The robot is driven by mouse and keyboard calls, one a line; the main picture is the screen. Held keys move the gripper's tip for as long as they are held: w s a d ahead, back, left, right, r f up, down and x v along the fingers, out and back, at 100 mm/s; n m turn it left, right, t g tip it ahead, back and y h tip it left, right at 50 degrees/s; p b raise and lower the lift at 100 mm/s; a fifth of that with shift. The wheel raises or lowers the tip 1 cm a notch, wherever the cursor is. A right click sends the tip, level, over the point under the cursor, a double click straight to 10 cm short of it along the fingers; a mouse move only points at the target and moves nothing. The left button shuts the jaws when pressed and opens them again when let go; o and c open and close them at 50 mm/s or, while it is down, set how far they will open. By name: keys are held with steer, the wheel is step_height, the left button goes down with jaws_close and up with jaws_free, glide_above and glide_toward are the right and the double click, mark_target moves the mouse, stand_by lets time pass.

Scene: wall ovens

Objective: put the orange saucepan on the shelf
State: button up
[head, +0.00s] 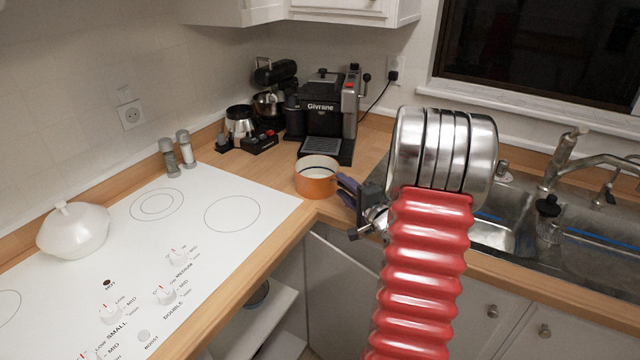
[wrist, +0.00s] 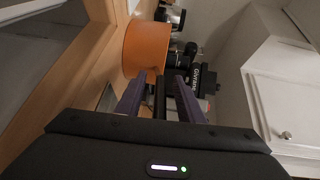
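The orange saucepan (head: 316,180) stands upright on the wooden counter corner, right of the white hob. It also shows in the wrist view (wrist: 146,48), turned on its side by the camera angle. My gripper (head: 346,184) is at the pan's right side. In the wrist view my two purple fingers (wrist: 162,84) are apart, with the dark handle between them and narrow gaps seemingly on both sides. The handle is mostly hidden in the head view. A white open shelf (head: 274,326) shows below the counter, partly hidden by the counter edge.
A dark round vessel (head: 258,294) is in the shelf unit. A coffee machine (head: 322,118) stands behind the pan. A sink (head: 510,225) lies right, beyond my arm.

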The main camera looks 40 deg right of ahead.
steer(key=shift+c, duration=0.6)
jaws_close()
